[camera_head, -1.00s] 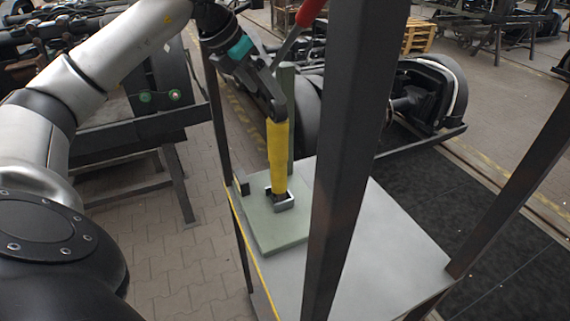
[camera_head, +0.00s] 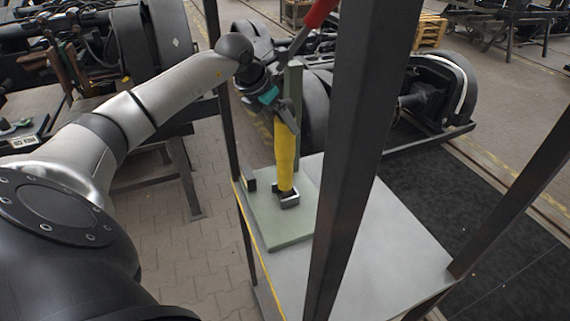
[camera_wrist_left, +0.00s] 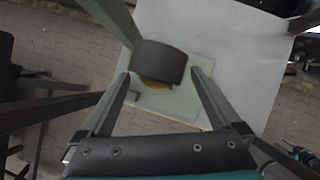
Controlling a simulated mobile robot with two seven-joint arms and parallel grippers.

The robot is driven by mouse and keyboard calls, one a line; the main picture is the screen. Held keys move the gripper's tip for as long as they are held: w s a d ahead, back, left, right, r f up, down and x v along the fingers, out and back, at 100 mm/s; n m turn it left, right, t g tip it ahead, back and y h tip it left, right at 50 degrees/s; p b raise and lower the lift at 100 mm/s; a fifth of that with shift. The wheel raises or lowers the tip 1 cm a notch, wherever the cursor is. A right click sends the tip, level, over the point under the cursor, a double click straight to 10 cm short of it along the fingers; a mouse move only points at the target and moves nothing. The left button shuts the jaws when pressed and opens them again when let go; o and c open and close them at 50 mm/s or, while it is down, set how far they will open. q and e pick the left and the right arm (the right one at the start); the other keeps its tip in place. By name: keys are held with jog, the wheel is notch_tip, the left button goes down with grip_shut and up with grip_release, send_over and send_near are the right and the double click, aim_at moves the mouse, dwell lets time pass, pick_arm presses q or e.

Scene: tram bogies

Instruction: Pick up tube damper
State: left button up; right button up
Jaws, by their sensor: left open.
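The tube damper (camera_head: 285,150) is a yellow cylinder standing nearly upright in a small grey holder (camera_head: 290,200) on a light green plate (camera_head: 262,222). My left gripper (camera_head: 286,118) comes down from above at the damper's top end. In the left wrist view, its open fingers (camera_wrist_left: 160,78) lie on either side of the damper's dark round cap (camera_wrist_left: 160,60), with visible room at both sides. A yellow edge shows under the cap. The holder is hidden there. My right gripper is not in view.
The plate lies on a grey table (camera_head: 390,235) framed by dark posts; a thick post (camera_head: 350,150) stands right of the damper. A green upright (camera_head: 295,85) rises behind the damper. A red-handled tool (camera_head: 318,14) shows above. Bogie parts stand behind.

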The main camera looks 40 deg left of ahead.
pick_arm(q)
jog(key=shift+x, duration=1.5)
jog(key=shift+s, duration=0.15)
grip_shut()
jog(key=shift+r, duration=0.15)
